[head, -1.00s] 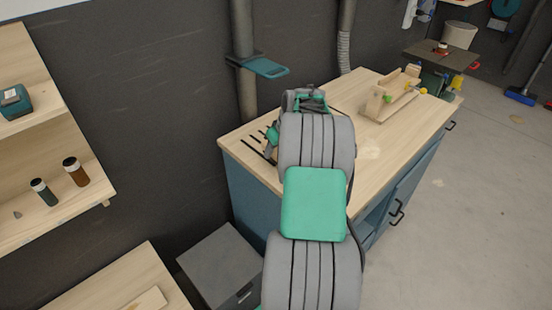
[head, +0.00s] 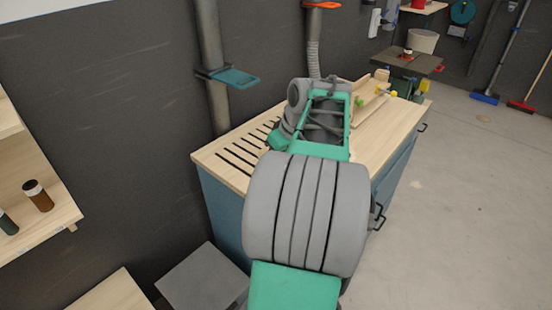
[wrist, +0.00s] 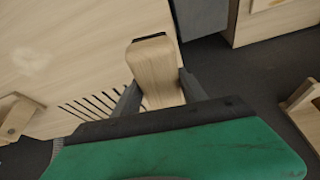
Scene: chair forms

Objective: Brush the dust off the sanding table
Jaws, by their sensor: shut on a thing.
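The sanding table (head: 215,157) is a blue cabinet with a pale wooden top and dark slots at its left end. In the wrist view its top (wrist: 80,35) fills the left side, with the slots (wrist: 92,105) near the fingers. My gripper (wrist: 158,92) is shut on a pale wooden brush (wrist: 154,65) with a dark edge at its far end. The brush is over the tabletop; I cannot tell whether it touches. A faint pale dust patch (wrist: 33,62) lies on the top in the wrist view. In the head view my arm hides the brush and fingers.
A wooden jig (head: 368,103) with green and yellow knobs stands on the table's far part. A teal blast gate (head: 235,77) sticks out from the grey pipe (head: 211,70) behind. A grey cabinet (head: 203,278) and shelves stand left.

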